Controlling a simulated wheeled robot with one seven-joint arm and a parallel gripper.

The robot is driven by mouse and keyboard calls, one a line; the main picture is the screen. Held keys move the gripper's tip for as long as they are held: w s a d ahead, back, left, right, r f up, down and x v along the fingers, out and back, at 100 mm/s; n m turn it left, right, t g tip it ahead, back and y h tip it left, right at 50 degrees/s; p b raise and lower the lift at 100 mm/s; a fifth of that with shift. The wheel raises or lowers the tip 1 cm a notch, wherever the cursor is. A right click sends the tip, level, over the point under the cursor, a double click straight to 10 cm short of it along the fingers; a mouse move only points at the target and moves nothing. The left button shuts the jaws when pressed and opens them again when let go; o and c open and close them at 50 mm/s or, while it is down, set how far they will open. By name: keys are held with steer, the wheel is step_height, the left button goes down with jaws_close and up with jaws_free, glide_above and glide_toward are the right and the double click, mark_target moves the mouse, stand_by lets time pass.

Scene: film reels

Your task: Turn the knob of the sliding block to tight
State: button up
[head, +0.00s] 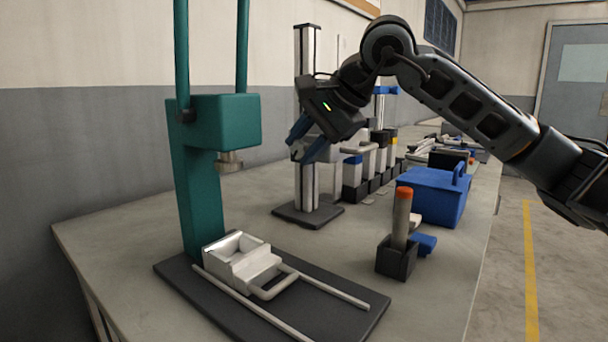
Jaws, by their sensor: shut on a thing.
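A tall silver post (308,60) stands on a dark base plate in the middle of the table. A pale sliding block (322,146) sits partway up the post, mostly hidden behind my gripper. My gripper (301,146), with blue fingers, points down and left at the block's front. It is shut on the small dark knob (296,152), which is largely covered by the fingers. The knob's turn position cannot be made out.
A green press (200,170) with a white sliding tray (240,262) on rails stands at the left front. A dark holder (396,260) with an orange-tipped cylinder and a blue box (432,196) are to the right. Several dark-and-white holders stand behind the post.

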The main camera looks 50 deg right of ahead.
steer(key=t+b, duration=0.2)
steer(key=b, duration=0.3)
steer(key=f+t+b, duration=0.1)
steer(key=t+b, duration=0.1)
steer(key=b, duration=0.4)
steer(key=t+b, duration=0.2)
steer(key=b, duration=0.4)
steer(key=shift+s+f+t, duration=0.2)
steer(key=shift+s+t, duration=0.1)
steer(key=shift+t, duration=0.1)
steer(key=shift+r+b, duration=0.1)
steer(key=shift+b, duration=0.2)
steer(key=o, duration=1)
steer(key=shift+o, duration=0.2)
steer(key=p+v, duration=0.2)
steer(key=v, duration=0.5)
steer(key=shift+s, duration=0.45)
